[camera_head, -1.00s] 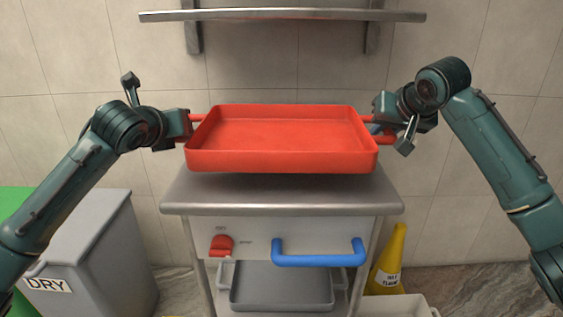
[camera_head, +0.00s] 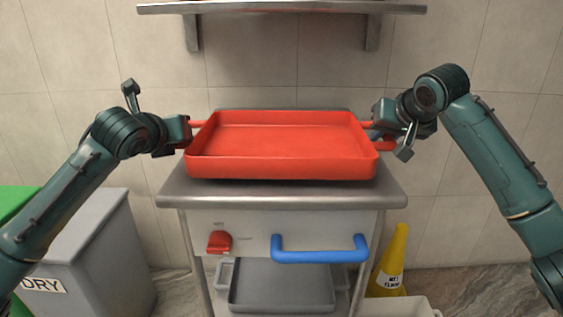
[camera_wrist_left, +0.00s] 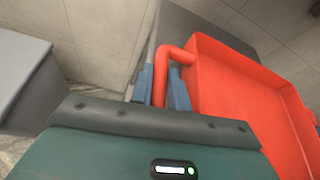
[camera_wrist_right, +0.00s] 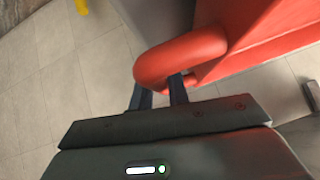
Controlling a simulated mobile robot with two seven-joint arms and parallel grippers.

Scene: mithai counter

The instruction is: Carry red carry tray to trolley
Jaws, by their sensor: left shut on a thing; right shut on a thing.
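The red carry tray (camera_head: 281,167) is empty and roughly level, over the steel top of the trolley (camera_head: 285,200). I cannot tell whether it touches that top. My left gripper (camera_head: 190,131) is shut on the tray's left handle, and the blue fingers (camera_wrist_left: 160,88) straddle the red bar in the left wrist view. My right gripper (camera_head: 374,134) is shut on the right handle (camera_wrist_right: 190,55), which the right wrist view shows close up. The tray hides much of the trolley top.
The trolley front has a blue handle (camera_head: 320,256), a red knob (camera_head: 219,242) and a grey tray (camera_head: 282,285) below. A grey bin (camera_head: 85,250) stands left, a yellow wet-floor cone (camera_head: 390,265) right. A steel shelf (camera_head: 280,8) is on the wall above.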

